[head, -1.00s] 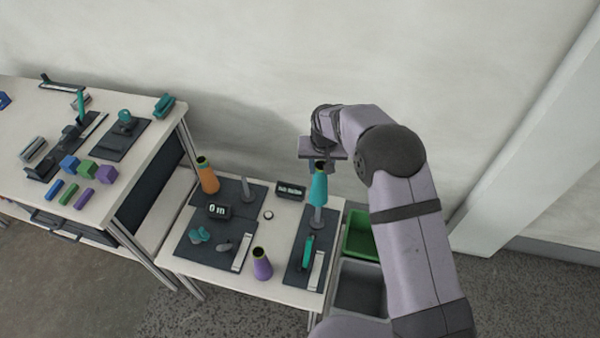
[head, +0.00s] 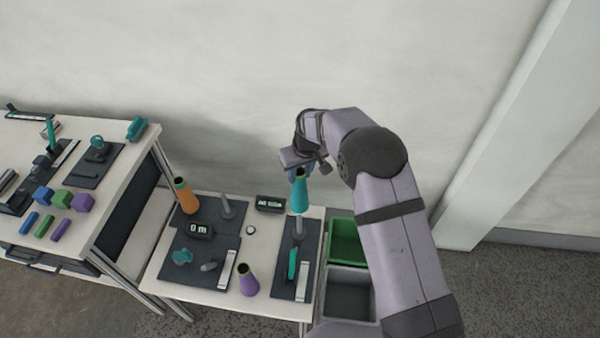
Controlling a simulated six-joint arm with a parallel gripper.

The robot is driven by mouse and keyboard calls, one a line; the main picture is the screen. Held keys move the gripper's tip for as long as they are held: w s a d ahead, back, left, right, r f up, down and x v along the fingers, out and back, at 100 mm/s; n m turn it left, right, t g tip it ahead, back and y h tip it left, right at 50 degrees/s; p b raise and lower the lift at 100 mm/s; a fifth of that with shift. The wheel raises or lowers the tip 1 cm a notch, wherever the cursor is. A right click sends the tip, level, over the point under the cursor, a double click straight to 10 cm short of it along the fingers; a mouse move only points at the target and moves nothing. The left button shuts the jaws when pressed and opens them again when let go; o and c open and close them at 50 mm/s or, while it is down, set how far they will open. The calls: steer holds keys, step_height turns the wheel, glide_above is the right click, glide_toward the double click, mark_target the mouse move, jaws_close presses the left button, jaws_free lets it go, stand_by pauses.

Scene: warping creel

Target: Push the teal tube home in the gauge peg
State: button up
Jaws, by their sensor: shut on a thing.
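The teal tube (head: 300,194) is a tapered cone, upright, with its narrow end up. My gripper (head: 299,171) is shut on its upper end. Its lower end is over a grey peg (head: 299,229) on the right dark mat; the lower part of that peg shows below the tube. I cannot tell how far the tube sits around the peg, or whether it is only above it. Another grey peg (head: 228,207) stands bare on the left mat, near a display (head: 199,230) reading "0 m". The pictures do not settle which peg is the gauge peg.
An orange tube (head: 187,198) and a purple tube (head: 248,281) stand on the small table. A second display (head: 270,204) is behind the pegs. Green (head: 345,258) and grey (head: 326,300) bins stand to the right. A bench with colored blocks (head: 62,199) is left.

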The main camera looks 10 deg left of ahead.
mark_target(300, 184)
steer(key=shift+f+b, duration=1.35)
steer(key=shift+f, duration=0.95)
steer(key=shift+f, duration=0.1)
steer(key=shift+f, duration=0.25)
steer(key=shift+f+b, duration=0.15)
steer(key=shift+b, duration=0.3)
steer(key=shift+f+b, duration=0.4)
steer(key=shift+f, duration=0.25)
steer(key=shift+f+b, duration=1.75)
steer(key=shift+f, duration=0.75)
